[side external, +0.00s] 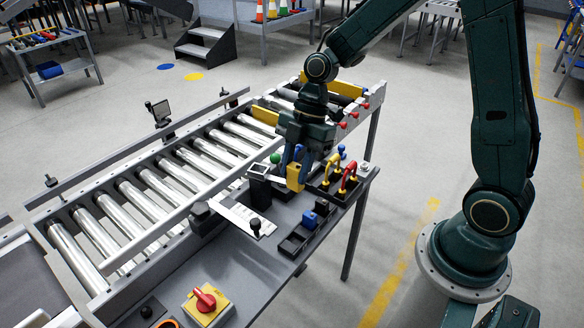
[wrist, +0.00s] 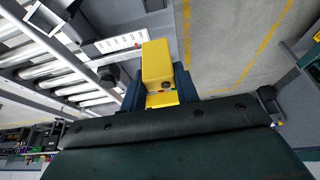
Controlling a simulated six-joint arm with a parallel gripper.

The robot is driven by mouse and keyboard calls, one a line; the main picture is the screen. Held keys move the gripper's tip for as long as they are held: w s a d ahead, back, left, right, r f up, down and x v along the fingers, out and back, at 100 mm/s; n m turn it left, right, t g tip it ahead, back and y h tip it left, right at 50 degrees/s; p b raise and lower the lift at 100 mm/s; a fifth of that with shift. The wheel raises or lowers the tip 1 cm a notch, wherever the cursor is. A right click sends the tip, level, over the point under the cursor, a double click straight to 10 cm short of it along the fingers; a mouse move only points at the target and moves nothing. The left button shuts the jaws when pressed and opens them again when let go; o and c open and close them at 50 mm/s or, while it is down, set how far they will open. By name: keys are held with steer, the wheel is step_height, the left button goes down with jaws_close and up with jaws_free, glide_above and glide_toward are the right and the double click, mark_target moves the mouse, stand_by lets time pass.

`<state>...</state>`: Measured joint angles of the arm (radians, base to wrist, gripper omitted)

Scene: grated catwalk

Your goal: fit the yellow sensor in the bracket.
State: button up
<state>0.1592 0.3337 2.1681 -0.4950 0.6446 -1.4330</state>
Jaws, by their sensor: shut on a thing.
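The yellow sensor (side external: 293,179) is a small yellow block held between the fingers of my gripper (side external: 296,165), above the bench. In the wrist view the sensor (wrist: 157,62) sticks out past the blue fingers of my gripper (wrist: 157,92), with a dark round spot on its near end. A square metal frame on a dark block, which looks like the bracket (side external: 260,169), stands just left of the sensor, apart from it. That frame seems to show in the wrist view too (wrist: 48,24), at the upper left. The sensor's underside is hidden.
A black tray with red and yellow handles (side external: 343,184) stands close on the right. The roller conveyor (side external: 150,195) runs behind.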

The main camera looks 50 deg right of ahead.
steer(key=shift+w+d+r, duration=0.1)
steer(key=shift+w, duration=0.6)
steer(key=w+d+r+n+g, duration=0.1)
steer(key=w+d+n, duration=0.2)
steer(key=w, duration=1.1)
steer(key=shift+w+d+r, duration=0.2)
steer(key=shift+w+d, duration=0.1)
steer(key=shift+d, duration=0.65)
steer(key=shift+f, duration=0.15)
glide_toward(255, 173)
steer(key=shift+s+a+f, duration=0.1)
steer(key=shift+a, duration=0.4)
steer(key=shift+s+a+f, duration=0.1)
steer(key=shift+a+f, duration=0.05)
steer(key=shift+a, duration=0.35)
steer(key=shift+f, duration=0.25)
steer(key=shift+f, duration=0.75)
steer(key=shift+f, duration=0.3)
steer(key=shift+f, duration=0.75)
